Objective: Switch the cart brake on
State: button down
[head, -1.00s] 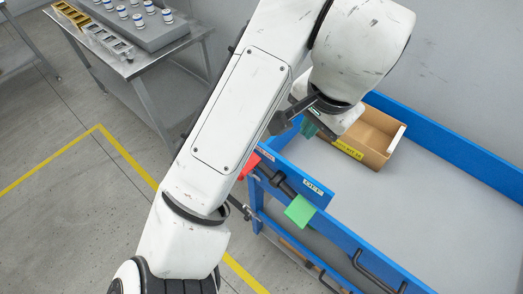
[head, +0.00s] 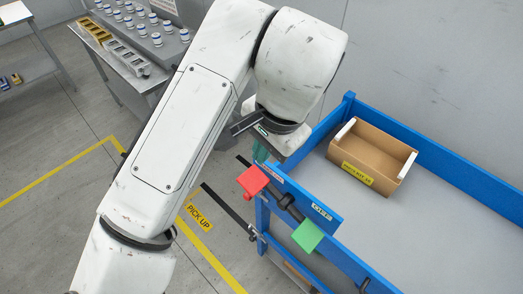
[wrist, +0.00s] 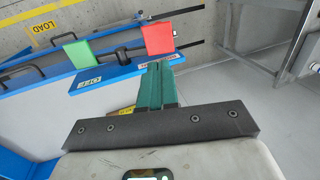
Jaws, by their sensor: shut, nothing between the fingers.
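The blue cart (head: 355,262) stands at the right with a brake bar on its near end. The bar (head: 286,202) carries a red plate (head: 252,180) and a green plate (head: 308,235). A label reading OFF (head: 321,212) is on the rail by the green plate; another label by the red plate is partly hidden. My gripper (head: 261,153) is shut and empty, just behind the red plate at the cart's corner. In the wrist view its green fingers (wrist: 157,85) are in front of the red plate (wrist: 158,38), with the green plate (wrist: 77,54) to the left. Contact cannot be told.
An open cardboard box (head: 372,158) sits in the cart's tray, whose rest is bare. A bench (head: 150,82) with several white-and-blue pots stands at the back left.

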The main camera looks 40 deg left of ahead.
aim_at(250, 180)
jog(key=x, duration=1.1)
jog(key=shift+a+f+p, duration=0.1)
jog(key=shift+f+p, duration=0.2)
jog(key=shift+p, duration=0.1)
jog(key=shift+a+f, duration=0.1)
